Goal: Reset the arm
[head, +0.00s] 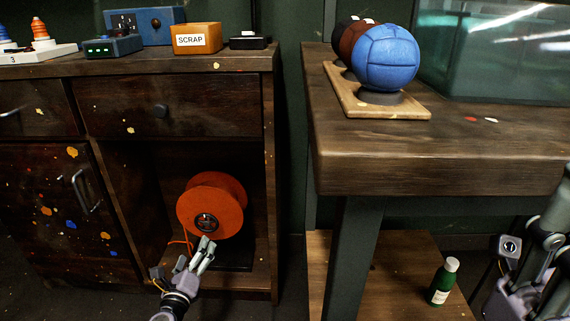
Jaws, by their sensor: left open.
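My left gripper (199,255) is in front of the open lower compartment of the dark wooden cabinet (268,200). Its fingers are apart and hold nothing that I can see. An orange reel (212,200) stands in that compartment just behind the fingertips; I cannot tell whether they touch it. Part of my right gripper or wrist (540,255) shows at the right edge, in front of the workbench (440,150); its fingertips are not clear. A blue leather ball (387,58) sits on a ring on a wooden board (365,106), with darker balls behind it.
A SCRAP box (196,39), a small black box (248,42) and blue devices (145,25) stand on the cabinet top. A glass tank (490,60) is at the back right. A green bottle (442,283) stands on the low shelf. The bench front is mostly clear.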

